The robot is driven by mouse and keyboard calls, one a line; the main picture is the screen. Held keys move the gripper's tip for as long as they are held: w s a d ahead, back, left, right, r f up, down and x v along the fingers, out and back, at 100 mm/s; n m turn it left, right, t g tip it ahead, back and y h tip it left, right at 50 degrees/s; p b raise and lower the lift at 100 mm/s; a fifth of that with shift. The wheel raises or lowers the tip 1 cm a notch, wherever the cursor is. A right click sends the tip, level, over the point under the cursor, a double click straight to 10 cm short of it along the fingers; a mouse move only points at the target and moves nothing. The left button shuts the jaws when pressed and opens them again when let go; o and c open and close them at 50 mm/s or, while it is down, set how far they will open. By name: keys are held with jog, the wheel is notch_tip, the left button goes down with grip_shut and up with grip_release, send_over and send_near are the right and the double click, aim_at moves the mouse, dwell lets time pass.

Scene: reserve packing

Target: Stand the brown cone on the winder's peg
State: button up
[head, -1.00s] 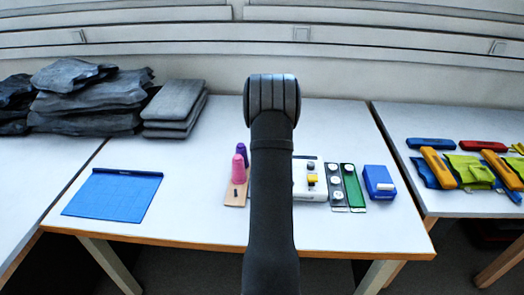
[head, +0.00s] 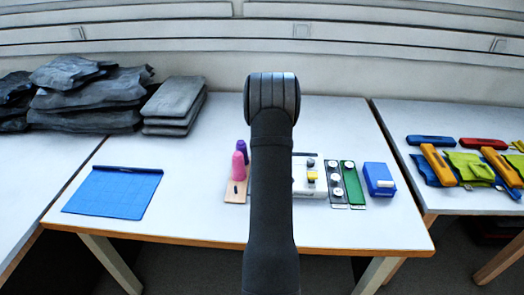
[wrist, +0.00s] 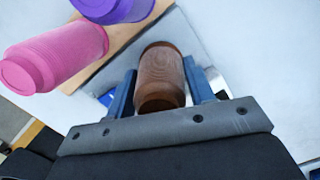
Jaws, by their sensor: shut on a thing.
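The brown cone (wrist: 161,78) is between the blue fingers of my gripper (wrist: 159,66), which is shut on it in the wrist view. In the head view my own arm hides the gripper and the brown cone. A pink cone (head: 239,166) and a purple cone (head: 242,148) stand on a wooden board (head: 230,196) just left of my arm. They also show at the upper left of the wrist view, the pink cone (wrist: 58,56) nearer and the purple cone (wrist: 112,8) at the top edge. I cannot make out the winder's peg; my arm covers part of that area.
Right of my arm are a white device with a yellow part (head: 306,188), a green strip (head: 352,182) and a blue box (head: 379,180). A blue mat (head: 112,193) lies on the left. Grey folded cloths (head: 174,105) are at the back left. The table's right front is clear.

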jog(key=shift+f, duration=0.85)
dwell(0.4)
jog(key=o, duration=1.5)
jog(key=shift+r, duration=0.1)
jog(key=shift+r, duration=5.4)
jog(key=shift+f, duration=3.9)
